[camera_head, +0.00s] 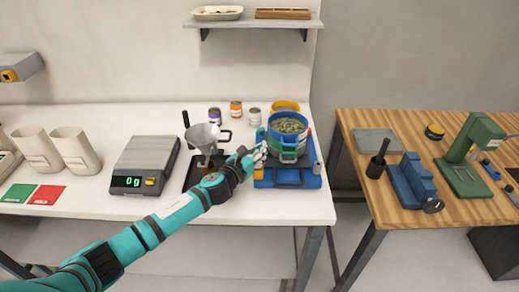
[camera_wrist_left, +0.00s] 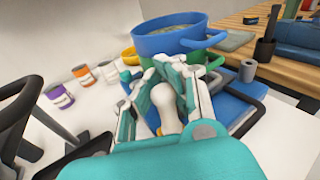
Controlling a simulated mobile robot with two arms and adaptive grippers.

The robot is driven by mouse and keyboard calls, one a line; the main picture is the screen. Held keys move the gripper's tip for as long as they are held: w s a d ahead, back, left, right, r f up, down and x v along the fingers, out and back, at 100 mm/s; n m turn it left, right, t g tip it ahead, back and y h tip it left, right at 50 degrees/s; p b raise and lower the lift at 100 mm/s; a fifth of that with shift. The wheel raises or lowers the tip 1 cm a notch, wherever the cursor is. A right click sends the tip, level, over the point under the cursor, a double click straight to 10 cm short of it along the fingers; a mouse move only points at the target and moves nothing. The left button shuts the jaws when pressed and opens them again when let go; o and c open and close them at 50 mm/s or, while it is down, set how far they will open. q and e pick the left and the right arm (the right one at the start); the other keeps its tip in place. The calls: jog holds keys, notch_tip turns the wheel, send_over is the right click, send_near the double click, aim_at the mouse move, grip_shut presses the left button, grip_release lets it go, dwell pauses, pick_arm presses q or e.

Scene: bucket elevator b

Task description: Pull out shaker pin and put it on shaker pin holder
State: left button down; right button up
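The blue shaker (camera_head: 289,177) stands at the right end of the white table, with a blue-rimmed pot (camera_head: 289,142) of green-grey bits on it. The pot also shows in the left wrist view (camera_wrist_left: 165,42). My left gripper (camera_head: 260,155) is at the shaker's left side, close to the pot. In the left wrist view its white and teal fingers (camera_wrist_left: 163,88) curl around a cream rounded piece (camera_wrist_left: 166,112). I cannot tell if this is the shaker pin, or if the fingers grip it. A grey cylinder (camera_wrist_left: 248,70) stands at the shaker's right edge; I cannot tell if it is the holder.
A scale (camera_head: 145,165) reading 0g and a funnel (camera_head: 203,137) on a stand are left of the shaker. Small cans (camera_head: 236,109) and a yellow bowl (camera_head: 286,106) are behind. A wooden table (camera_head: 420,160) with tools is right, across a gap.

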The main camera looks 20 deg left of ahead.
pick_arm(q)
jog(key=shift+f, duration=0.25)
jog(key=c, duration=1.4)
grip_release()
jog(key=v, duration=1.2)
